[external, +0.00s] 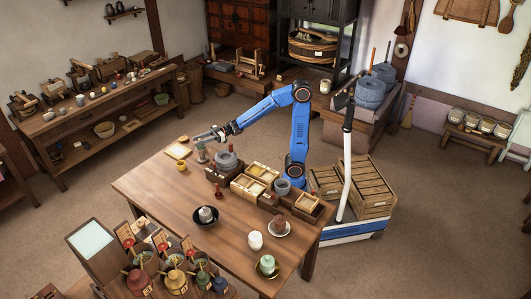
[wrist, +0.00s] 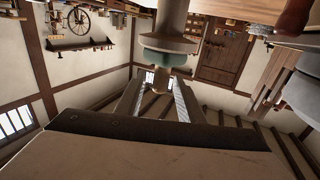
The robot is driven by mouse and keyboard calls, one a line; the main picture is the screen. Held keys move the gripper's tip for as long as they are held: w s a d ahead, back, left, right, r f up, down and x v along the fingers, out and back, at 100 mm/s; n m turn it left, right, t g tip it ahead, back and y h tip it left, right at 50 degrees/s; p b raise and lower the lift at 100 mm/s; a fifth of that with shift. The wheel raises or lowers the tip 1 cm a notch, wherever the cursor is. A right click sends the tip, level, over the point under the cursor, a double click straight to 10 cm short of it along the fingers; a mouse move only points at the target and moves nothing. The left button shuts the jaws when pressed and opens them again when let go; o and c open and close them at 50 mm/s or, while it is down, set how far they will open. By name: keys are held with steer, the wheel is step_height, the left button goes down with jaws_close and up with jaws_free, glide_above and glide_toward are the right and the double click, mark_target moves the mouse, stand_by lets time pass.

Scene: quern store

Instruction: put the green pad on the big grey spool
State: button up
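A pale grey flared spool shape (wrist: 172,18) hangs into the top of the wrist view, which looks upside down. A green disc, seemingly the green pad (wrist: 168,44), lies against its wide end. In the external view a grey-green piece (external: 201,153) stands at the table's far side beside my gripper (external: 195,138); I take it for the same stack. My gripper in the wrist view (wrist: 160,78) has its fingers apart, with the tips close to the disc. Whether a tip touches the disc is unclear.
A black dish (external: 205,222) and several small pieces stand nearer. The table's left middle is clear.

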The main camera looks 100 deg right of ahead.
steer(key=shift+s+r, duration=0.1)
steer(key=shift+r, duration=0.05)
steer(key=s+d+f+m+g+h, duration=0.25)
steer(key=s+d+h, duration=0.25)
steer(key=s, duration=0.5)
steer(key=s+d+f+m+g+h, duration=0.25)
steer(key=s+d+h, duration=0.25)
steer(key=s, duration=0.5)
steer(key=s+a+f+g+y, duration=0.1)
steer(key=s+a+f+g, duration=0.2)
steer(key=s, duration=0.6)
steer(key=s+a+f+g+y, duration=0.2)
steer(key=s+a+f, duration=0.4)
steer(key=s, duration=0.4)
steer(key=shift+s+n+g, duration=0.3)
steer(key=shift+g, duration=0.6)
